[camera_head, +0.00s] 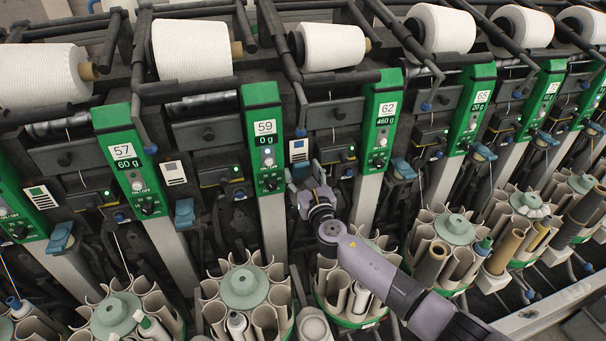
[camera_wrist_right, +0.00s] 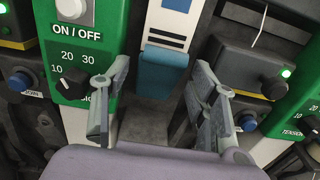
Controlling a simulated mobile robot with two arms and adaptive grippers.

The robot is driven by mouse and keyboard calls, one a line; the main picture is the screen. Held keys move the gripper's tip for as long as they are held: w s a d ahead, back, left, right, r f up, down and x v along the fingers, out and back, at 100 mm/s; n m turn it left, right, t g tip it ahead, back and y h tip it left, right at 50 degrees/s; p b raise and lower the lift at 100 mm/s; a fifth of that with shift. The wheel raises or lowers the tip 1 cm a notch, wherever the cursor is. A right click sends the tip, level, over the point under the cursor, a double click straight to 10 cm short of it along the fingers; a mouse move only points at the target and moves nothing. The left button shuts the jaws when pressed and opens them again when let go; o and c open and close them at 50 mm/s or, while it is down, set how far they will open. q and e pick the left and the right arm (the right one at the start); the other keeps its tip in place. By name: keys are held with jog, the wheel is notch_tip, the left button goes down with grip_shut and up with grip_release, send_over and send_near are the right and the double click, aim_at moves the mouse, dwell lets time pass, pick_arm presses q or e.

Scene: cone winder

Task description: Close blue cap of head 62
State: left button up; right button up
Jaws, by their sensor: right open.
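The green panel marked 62 (camera_head: 381,120) stands right of the panel marked 59 (camera_head: 263,140) in the head view. My right gripper (camera_head: 308,183) is between these two panels, below a white label plate. In the right wrist view a blue cap (camera_wrist_right: 163,72) sits under a striped label plate, between a green panel on the left and a black box on the right. The open fingers of my right gripper (camera_wrist_right: 160,75) are on either side of it, with no contact visible. My left gripper is not in view.
White yarn cones (camera_head: 191,49) lie along the top on dark arms. Round bobbin magazines (camera_head: 243,288) stand below. Other blue caps show left (camera_head: 184,212) and right (camera_head: 403,168). In the wrist view a tension knob (camera_wrist_right: 72,84) is close to the left finger.

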jog(key=shift+c, duration=0.4)
grip_shut()
dwell(0.4)
